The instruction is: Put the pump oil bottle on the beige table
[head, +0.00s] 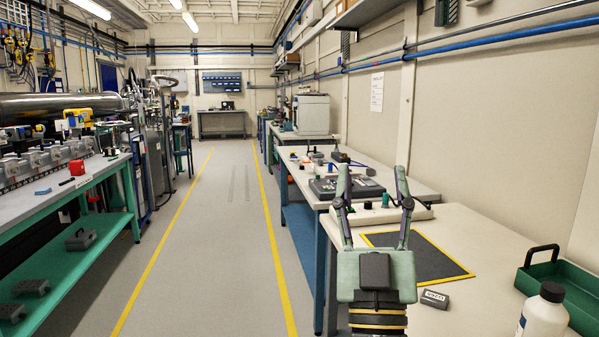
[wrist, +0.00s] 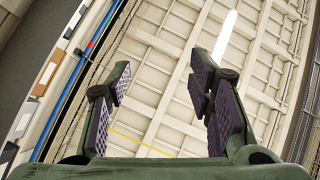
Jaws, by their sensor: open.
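A white bottle with a black cap and a dark blue label patch (head: 541,312), which looks like the pump oil bottle, stands upright at the lower right in the head view. Its base is cut off by the frame edge, so I cannot tell what it stands on. The beige table (head: 476,227) runs along the right wall in the foreground. My gripper (head: 372,182) points upward in front of the table, left of the bottle and well apart from it. It is open and empty. The wrist view shows its spread fingers (wrist: 160,78) against the ceiling.
A green tray with a black handle (head: 570,283) is beside the bottle. A black mat with a yellow border (head: 432,262) and a small grey labelled block (head: 434,299) lie on the beige table. Cluttered benches continue behind. The aisle floor (head: 215,240) between yellow lines is clear.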

